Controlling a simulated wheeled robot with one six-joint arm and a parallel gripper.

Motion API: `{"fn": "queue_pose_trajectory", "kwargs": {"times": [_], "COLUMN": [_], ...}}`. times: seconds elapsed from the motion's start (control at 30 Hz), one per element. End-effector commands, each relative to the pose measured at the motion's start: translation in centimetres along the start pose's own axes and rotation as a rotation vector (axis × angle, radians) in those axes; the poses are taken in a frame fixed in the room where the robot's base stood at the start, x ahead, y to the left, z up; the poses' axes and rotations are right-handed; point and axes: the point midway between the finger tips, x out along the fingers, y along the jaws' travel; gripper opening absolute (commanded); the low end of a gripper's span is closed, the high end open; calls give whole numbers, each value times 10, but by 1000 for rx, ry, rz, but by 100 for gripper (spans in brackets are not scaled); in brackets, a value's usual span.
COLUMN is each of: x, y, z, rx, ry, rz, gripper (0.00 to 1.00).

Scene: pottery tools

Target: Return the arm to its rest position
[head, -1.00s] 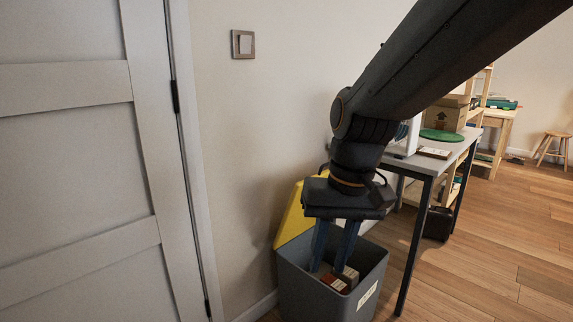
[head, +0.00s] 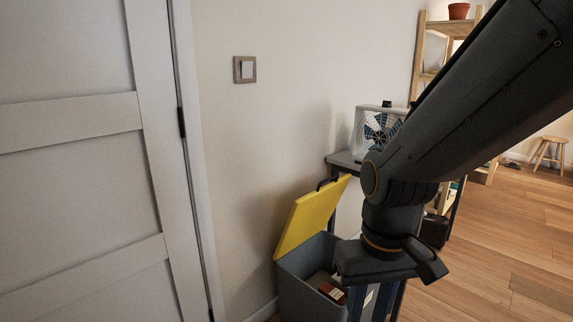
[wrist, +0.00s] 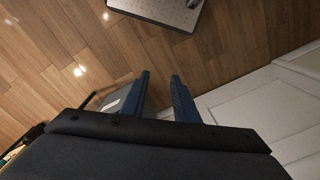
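My arm reaches down from the upper right in the head view, with my gripper (head: 370,305) at the right edge of the grey bin. In the wrist view my gripper (wrist: 159,77) has its two blue fingers apart with nothing between them; wooden floor shows beyond. The grey bin (head: 297,292) stands open, its yellow lid (head: 313,214) raised towards the wall. A red-brown box (head: 331,292) lies inside with other items. The right part of the bin is hidden behind my gripper.
A table (head: 344,158) with a white fan (head: 379,130) stands behind my arm. A wooden shelf (head: 430,62) and a stool (head: 549,150) are farther back. A white door (head: 70,190) is at left. Open wooden floor (head: 490,250) lies to the right.

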Motion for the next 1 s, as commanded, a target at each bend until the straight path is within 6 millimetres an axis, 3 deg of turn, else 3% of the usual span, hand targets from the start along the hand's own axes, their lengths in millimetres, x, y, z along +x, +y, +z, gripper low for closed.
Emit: {"fn": "queue_pose_trajectory", "kwargs": {"times": [0.03, 0.1, 0.4, 0.6, 1.0], "x": [-15, -26, -58, -63, -62], "y": [6, 14, 46, 55, 56], "z": [4, 6, 14, 16, 15], "rx": [20, 46, 134, 156, 157], "ry": [-5, -6, -8, -7, -6], "rz": [4, 9, 24, 27, 28], "gripper": [27, 27, 27, 27, 27]}}
